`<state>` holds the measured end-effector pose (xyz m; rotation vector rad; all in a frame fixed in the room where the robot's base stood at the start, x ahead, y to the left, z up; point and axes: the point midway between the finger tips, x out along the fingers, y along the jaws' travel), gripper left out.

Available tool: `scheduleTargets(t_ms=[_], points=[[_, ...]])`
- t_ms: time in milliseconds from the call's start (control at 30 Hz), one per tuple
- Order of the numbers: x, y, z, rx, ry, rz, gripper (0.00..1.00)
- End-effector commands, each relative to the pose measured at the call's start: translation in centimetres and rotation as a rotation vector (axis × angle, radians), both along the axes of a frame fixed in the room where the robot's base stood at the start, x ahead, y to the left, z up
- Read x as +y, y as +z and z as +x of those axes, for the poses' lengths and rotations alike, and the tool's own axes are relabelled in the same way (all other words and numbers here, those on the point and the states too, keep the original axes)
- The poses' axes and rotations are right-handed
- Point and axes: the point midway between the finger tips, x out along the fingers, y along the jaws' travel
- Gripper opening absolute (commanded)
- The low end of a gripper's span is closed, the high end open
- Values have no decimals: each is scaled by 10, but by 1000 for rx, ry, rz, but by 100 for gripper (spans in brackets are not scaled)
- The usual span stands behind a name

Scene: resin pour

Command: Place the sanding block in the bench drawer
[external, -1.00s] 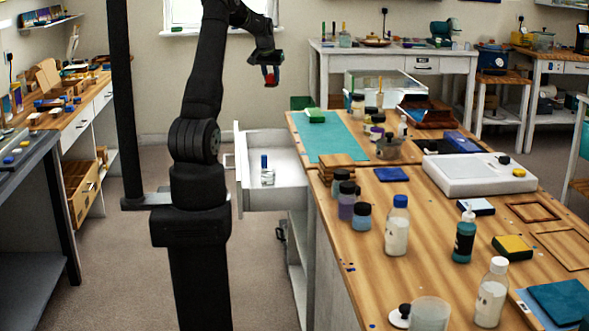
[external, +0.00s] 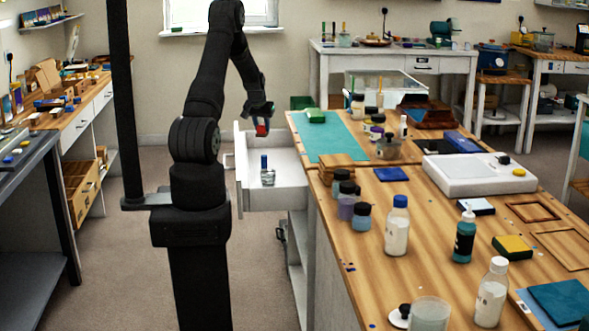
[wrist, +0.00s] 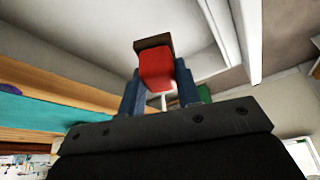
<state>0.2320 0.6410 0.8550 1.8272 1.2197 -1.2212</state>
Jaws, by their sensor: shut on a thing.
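My gripper (external: 262,118) is shut on the sanding block (external: 262,130), a red block that has a dark brown face in the wrist view (wrist: 156,68). Blue-grey fingers grip it from both sides. The block hangs above the open bench drawer (external: 290,200), over its far part in the external view. The drawer is white, pulled out to the left from the bench. Its pale interior lies behind the block in the wrist view. The block is apart from the drawer floor as far as I can see.
A small jar with a blue-topped tool (external: 265,170) stands in the near part of the drawer. The wooden bench (external: 345,270) beside it holds a teal mat (external: 335,143), a green block (external: 315,115) and several bottles. The drawer's far part looks clear.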

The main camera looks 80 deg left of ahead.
Motion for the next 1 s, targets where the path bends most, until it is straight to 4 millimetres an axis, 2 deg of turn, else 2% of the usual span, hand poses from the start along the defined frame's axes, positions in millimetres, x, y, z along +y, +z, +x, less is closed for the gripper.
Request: scheduleTargets(t_ms=[300, 400, 567, 767, 1000], points=[[0, -56, 0, 1, 0, -2, 8], [0, -67, 0, 0, 0, 0, 8], [0, -78, 0, 0, 0, 0, 8], [0, -106, 0, 0, 0, -1, 8], [0, -108, 0, -1, 0, 2, 8]])
